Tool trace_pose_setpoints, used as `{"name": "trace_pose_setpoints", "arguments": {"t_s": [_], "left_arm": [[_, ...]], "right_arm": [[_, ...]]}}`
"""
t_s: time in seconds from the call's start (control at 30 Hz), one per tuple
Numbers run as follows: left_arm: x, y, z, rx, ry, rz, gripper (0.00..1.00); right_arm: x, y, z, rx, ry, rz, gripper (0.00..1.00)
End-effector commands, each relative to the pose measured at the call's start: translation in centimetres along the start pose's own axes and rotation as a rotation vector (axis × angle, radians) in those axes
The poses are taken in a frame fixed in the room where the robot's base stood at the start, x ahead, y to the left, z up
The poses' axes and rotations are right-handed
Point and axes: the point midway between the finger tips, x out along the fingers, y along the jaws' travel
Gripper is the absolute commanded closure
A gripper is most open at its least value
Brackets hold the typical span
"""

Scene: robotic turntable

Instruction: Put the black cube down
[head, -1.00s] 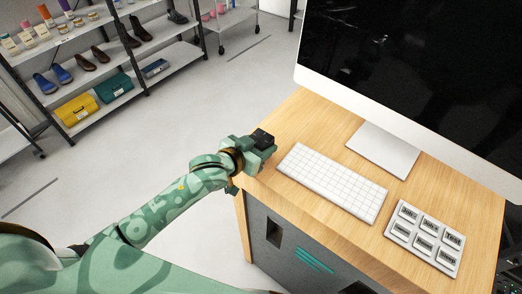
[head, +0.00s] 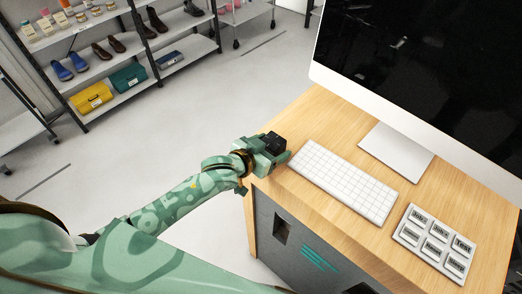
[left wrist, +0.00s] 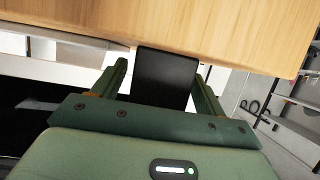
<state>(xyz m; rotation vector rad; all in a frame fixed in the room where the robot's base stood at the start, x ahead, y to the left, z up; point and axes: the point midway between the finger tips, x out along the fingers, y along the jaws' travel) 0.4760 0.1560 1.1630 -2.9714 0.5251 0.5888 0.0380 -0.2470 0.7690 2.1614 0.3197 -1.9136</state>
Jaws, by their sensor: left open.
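The black cube (head: 273,143) is at the left edge of the wooden desk, left of the white keyboard. My left gripper (head: 270,153) is at the same edge, with its jaws open around the cube. In the left wrist view the black cube (left wrist: 167,76) sits between the two spread fingers of the left gripper (left wrist: 162,80), with gaps visible on both sides. The cube's far end overlaps the wood; the contact underneath is hidden. My right gripper is not in view.
The wooden desk (head: 333,123) carries a white keyboard (head: 343,180), a large monitor (head: 425,85) on its stand, and a pad of labelled buttons (head: 436,243). Bare wood lies behind the keyboard. Shelves (head: 112,75) with shoes and boxes stand across open floor.

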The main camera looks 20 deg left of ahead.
Motion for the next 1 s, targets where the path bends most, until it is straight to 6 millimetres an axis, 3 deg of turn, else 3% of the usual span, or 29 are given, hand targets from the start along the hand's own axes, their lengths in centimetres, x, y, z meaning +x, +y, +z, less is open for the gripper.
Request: {"name": "trace_pose_setpoints", "arguments": {"t_s": [0.3,0.5,0.87,0.97,1.0], "left_arm": [[-7.1,0.0,0.1,0.000,-0.003,0.000,0.27],[-10.4,0.0,0.1,0.000,-0.003,-0.001,0.27],[-11.3,-0.1,0.2,0.000,-0.004,-0.003,0.27],[-10.5,-0.9,2.5,0.000,-0.045,-0.027,0.27],[-9.8,-1.7,4.7,0.001,-0.083,-0.047,0.27]], "right_arm": [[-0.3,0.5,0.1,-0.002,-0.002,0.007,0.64],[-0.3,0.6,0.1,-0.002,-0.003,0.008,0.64],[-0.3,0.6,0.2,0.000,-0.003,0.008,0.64],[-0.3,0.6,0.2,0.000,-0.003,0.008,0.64],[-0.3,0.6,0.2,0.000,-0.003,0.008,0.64]]}}
